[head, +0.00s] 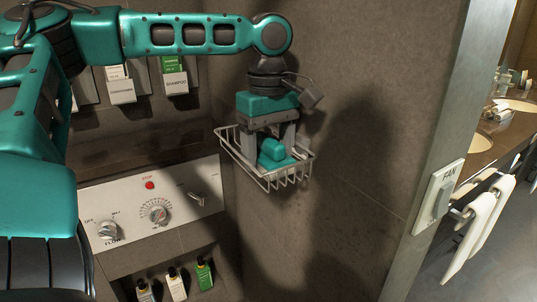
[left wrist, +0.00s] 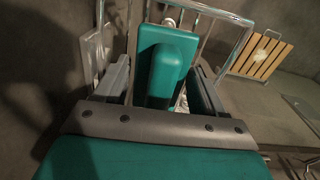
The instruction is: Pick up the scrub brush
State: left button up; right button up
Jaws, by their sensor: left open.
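The scrub brush appears to be the teal block with a raised rounded grip (head: 273,151) in the wire basket on the tiled wall. My left gripper (head: 269,143) points down into the basket from above, its fingers on either side of the brush's grip. In the left wrist view the brush (left wrist: 168,68) lies between the two grey fingers of the left gripper (left wrist: 160,88), which stand apart. A gap shows at the left finger; contact at the right finger is unclear. The brush's underside is hidden. My right gripper is not in view.
The wire basket (head: 308,158) has raised rims close around the gripper. A control panel (head: 122,196) with knobs is at lower left, with bottles (head: 204,274) in a niche below. Dispensers (head: 175,82) hang behind my arm. A wooden slatted seat (left wrist: 262,54) shows in the wrist view.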

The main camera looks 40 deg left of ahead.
aim_at(264, 139)
pick_arm(q)
jog(key=shift+c, duration=0.3)
jog(key=c, duration=0.8)
jog(key=shift+r, duration=0.2)
jog(key=shift+s+r, duration=0.15)
jog(key=shift+r, duration=0.1)
jog(key=r, duration=0.6)
jog(key=shift+s+a+r, duration=0.15)
jog(key=shift+s+r, duration=0.05)
jog(key=shift+r, duration=0.05)
jog(key=shift+s+a+f+b, duration=0.1)
jog(key=shift+s+a+b, duration=0.8)
jog(key=shift+s, duration=2.2)
jog(key=shift+s+a+f+b, duration=0.1)
jog(key=shift+s+a+b, duration=0.8)
jog(key=shift+s, duration=2.15)
jog(key=shift+s+a+b, duration=0.85)
jog(key=shift+s+b, duration=0.05)
jog(key=shift+s, duration=2.2)
